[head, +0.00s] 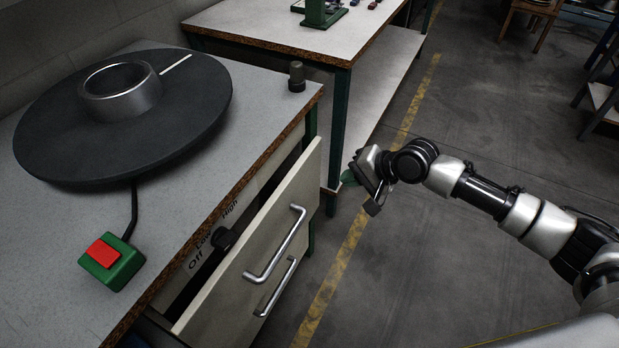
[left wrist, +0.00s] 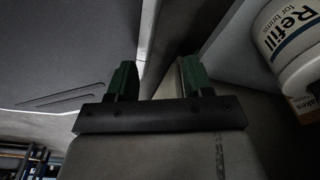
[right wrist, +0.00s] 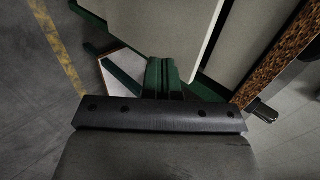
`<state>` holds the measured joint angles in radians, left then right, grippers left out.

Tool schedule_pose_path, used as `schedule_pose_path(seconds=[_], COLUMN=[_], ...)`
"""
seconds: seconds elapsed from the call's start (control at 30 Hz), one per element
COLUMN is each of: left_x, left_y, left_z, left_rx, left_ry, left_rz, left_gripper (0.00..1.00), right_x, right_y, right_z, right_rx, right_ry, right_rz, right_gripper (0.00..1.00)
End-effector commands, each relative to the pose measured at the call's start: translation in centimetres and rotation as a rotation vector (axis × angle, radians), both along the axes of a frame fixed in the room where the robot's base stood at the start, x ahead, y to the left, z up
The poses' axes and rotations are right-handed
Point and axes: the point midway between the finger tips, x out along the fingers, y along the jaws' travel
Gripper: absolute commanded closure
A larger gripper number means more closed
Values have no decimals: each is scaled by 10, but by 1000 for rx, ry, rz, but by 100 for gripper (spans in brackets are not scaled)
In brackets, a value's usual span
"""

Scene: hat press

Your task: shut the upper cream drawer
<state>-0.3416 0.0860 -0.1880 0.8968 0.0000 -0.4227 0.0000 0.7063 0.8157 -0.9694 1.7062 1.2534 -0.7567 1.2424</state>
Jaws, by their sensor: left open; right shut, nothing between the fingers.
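The upper cream drawer (head: 247,262) is pulled out from the bench, with a dark gap behind its front. Its silver bar handle (head: 277,247) faces right. My right gripper (head: 349,178) is shut and empty, held in the air to the right of the drawer's far end; I see no contact. In the right wrist view its green fingers (right wrist: 163,76) are together, beside a cream panel (right wrist: 165,25) that seems to be the drawer front. My left gripper (left wrist: 158,78) is open with nothing between its fingers; it is outside the head view.
A second handle (head: 276,287) sits just below. The bench (head: 205,205) carries a dark round plate (head: 60,130), a red button box (head: 111,262) and a small knob (head: 297,77). A control knob (head: 223,239) sits behind the drawer front. A white container (left wrist: 290,45) is near my left gripper.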

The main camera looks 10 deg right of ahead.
Motion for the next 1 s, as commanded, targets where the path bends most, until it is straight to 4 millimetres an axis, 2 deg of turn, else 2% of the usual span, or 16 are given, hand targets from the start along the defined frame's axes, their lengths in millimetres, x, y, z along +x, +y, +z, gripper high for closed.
schedule_pose_path(seconds=[0.33, 0.6, 1.0], left_x=[38, 48, 49], left_y=[-7, -9, -9], left_z=[17, 25, 27], left_rx=[-4, -5, -5], left_ry=[-26, -30, -32], left_rz=[5, 7, 7], left_gripper=[49, 49, 49], right_x=[33, 53, 55], right_y=[45, 72, 75], right_z=[-53, -50, -50], right_rx=[0, 0, 0], right_ry=[-1, -2, -1], right_rz=[1, 1, -1], right_gripper=[100, 100, 100])
